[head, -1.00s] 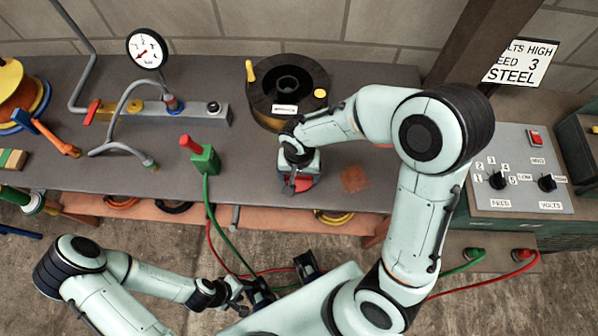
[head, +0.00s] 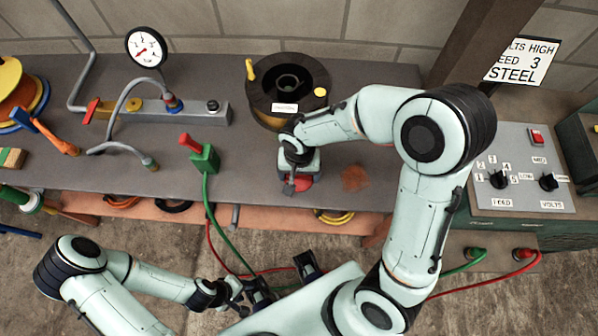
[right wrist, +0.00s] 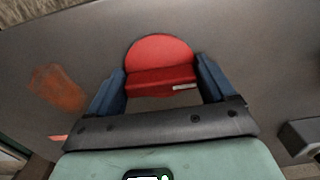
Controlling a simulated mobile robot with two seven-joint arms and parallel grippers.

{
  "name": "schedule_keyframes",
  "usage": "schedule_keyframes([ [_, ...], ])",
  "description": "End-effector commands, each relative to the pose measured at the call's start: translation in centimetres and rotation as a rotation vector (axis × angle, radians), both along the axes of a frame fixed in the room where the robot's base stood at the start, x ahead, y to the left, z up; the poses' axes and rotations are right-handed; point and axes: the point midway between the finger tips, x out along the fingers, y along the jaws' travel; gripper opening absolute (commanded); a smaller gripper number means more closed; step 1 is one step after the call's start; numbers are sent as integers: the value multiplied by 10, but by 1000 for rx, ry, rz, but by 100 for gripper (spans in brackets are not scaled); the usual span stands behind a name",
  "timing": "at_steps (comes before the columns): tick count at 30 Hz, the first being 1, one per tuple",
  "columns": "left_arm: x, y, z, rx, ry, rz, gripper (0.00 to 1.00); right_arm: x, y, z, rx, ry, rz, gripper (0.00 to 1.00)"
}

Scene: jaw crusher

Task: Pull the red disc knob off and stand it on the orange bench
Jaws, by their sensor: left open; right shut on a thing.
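The red disc knob (right wrist: 160,52) is between the two blue fingers of my right gripper (right wrist: 162,84) in the right wrist view. Its round face and a thicker red edge show, with a small pale strip at the edge. In the head view the disc (head: 304,182) shows as a small red patch under my right gripper (head: 297,184), over the front part of the grey-topped bench (head: 120,178). I cannot tell whether the disc touches the top. My left gripper (head: 245,291) is open, low in front of the bench and away from the disc.
A dark round drum (head: 310,88) stands just behind my right gripper. A green block with a red lever (head: 205,158) is to the left. An orange-brown patch (head: 355,179) lies to the right on the bench top. An orange lower shelf (head: 280,214) runs beneath.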

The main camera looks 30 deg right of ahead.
Motion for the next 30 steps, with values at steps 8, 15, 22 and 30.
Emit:
schedule_keyframes([
  [8, 0, 0, 0, 0, 0, 0, 43, 0, 0, 0, 0, 0, 0, 100],
  [15, 0, 0, 1, 0, 0, 0, 43, 0, 0, 3, 0, -1, 0, 100],
  [22, 3, 0, 7, 0, -3, 0, 43, 2, 0, 39, 2, -7, -1, 100],
  [30, 6, 0, 15, 0, -7, 0, 43, 1, 0, 100, 1, -6, 0, 100],
])
